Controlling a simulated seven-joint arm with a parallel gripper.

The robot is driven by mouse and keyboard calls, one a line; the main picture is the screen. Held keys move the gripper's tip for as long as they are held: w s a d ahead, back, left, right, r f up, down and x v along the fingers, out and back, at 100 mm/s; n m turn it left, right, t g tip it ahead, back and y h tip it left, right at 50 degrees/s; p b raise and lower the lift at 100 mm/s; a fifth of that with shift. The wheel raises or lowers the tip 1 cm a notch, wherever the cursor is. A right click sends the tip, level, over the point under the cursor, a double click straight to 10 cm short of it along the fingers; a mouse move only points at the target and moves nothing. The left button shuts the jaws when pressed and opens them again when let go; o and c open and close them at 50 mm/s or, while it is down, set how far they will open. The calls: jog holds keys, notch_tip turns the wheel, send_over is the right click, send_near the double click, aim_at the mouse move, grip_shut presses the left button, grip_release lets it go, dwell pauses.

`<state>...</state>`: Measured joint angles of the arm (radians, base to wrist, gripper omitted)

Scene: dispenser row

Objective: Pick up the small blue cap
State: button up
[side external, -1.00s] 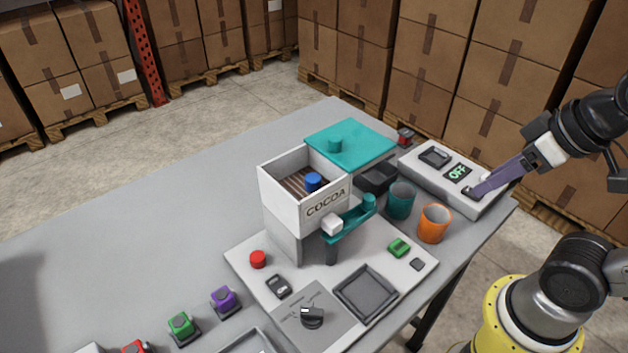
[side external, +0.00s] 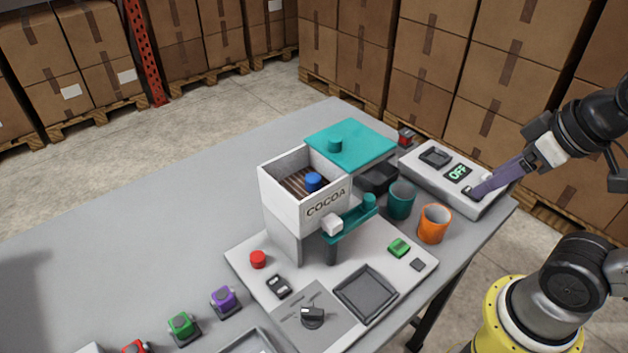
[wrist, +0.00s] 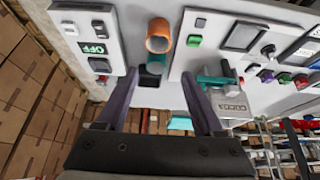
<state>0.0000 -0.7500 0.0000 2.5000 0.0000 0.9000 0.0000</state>
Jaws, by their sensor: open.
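The small blue cap (side external: 313,181) sits inside the open white box marked COCOA (side external: 324,205), on its brown slatted interior. My gripper (side external: 470,192) is at the right, over the grey panel with the OFF display, well apart from the cap. Its purple fingers (wrist: 160,92) stand apart with nothing between them in the wrist view. I cannot make out the cap in the wrist view.
A teal lid (side external: 352,143) with a knob lies behind the box. A teal cup (side external: 400,199) and an orange cup (side external: 433,223) stand between the box and the OFF panel (side external: 440,190). Small coloured blocks line the front left. The table's left is clear.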

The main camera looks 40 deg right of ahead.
jog(key=w+a+r+m+g, duration=0.35)
jog(key=w+r+m, duration=0.55)
jog(key=r+m, duration=0.7)
jog(key=m+g, duration=0.2)
jog(key=m, duration=0.3)
send_over(313, 178)
jog(key=f, duration=1.3)
jog(key=shift+w+f, duration=0.15)
jog(key=shift+w, duration=0.1)
jog(key=shift+s+f, duration=0.15)
jog(key=shift+f, duration=1.45)
jog(key=shift+s+f, duration=0.1)
jog(key=shift+f, duration=1.5)
grip_shut()
